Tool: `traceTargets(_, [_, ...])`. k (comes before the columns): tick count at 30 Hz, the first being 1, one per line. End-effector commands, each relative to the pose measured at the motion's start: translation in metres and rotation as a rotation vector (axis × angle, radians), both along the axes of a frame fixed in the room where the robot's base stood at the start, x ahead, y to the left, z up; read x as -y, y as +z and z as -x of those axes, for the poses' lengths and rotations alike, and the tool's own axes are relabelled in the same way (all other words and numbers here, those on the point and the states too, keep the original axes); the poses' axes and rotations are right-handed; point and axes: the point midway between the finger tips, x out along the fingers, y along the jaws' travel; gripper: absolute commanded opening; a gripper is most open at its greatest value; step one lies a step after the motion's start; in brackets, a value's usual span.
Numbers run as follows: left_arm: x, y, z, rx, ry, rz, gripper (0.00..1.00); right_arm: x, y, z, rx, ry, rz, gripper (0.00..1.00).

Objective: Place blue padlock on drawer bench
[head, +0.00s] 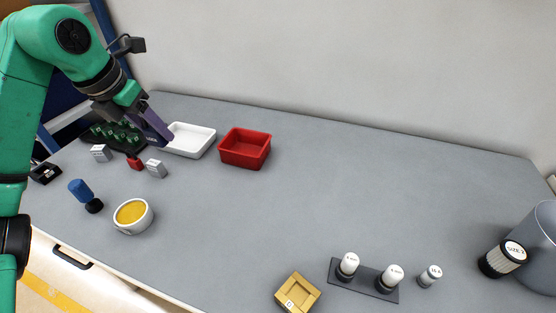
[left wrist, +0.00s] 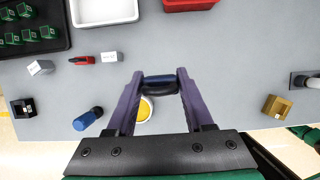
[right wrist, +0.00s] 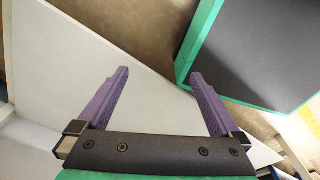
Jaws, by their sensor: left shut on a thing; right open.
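The drawer bench (head: 330,200) has a wide grey top and a dark handle on its front edge at lower left. My left gripper (head: 158,132) is over the bench's back left part, near the white tray. It is shut on the blue padlock, whose dark body (head: 152,139) is mostly hidden by the fingers in the head view. In the left wrist view the dark blue padlock (left wrist: 160,84) lies across between the purple fingertips, above the bench top. My right gripper (right wrist: 158,78) is open and empty, away from the bench top, and is outside the head view.
A white tray (head: 196,136), red bin (head: 244,148), yellow-filled bowl (head: 122,223) and blue-handled tool (head: 80,188) stand on the left. The middle is clear.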

Motion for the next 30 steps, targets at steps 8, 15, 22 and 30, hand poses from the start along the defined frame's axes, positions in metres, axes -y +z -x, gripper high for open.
traceTargets(8, [0.000, -0.006, 0.000, -0.001, -0.001, 0.000, 0.00, 0.000, -0.002, 0.010, -0.015, 0.001, 0.000, 1.00])
traceTargets(15, [0.000, -0.078, 0.003, -0.009, -0.001, -0.001, 0.00, 0.001, -0.010, 0.027, -0.043, 0.000, 0.003, 1.00])
traceTargets(22, [0.000, -0.147, 0.004, -0.005, -0.001, 0.000, 0.00, -0.001, -0.008, 0.005, -0.007, 0.000, 0.000, 1.00])
traceTargets(30, [0.000, -0.193, 0.004, -0.002, -0.001, 0.001, 0.00, 0.000, -0.006, 0.009, -0.013, -0.001, 0.000, 1.00])
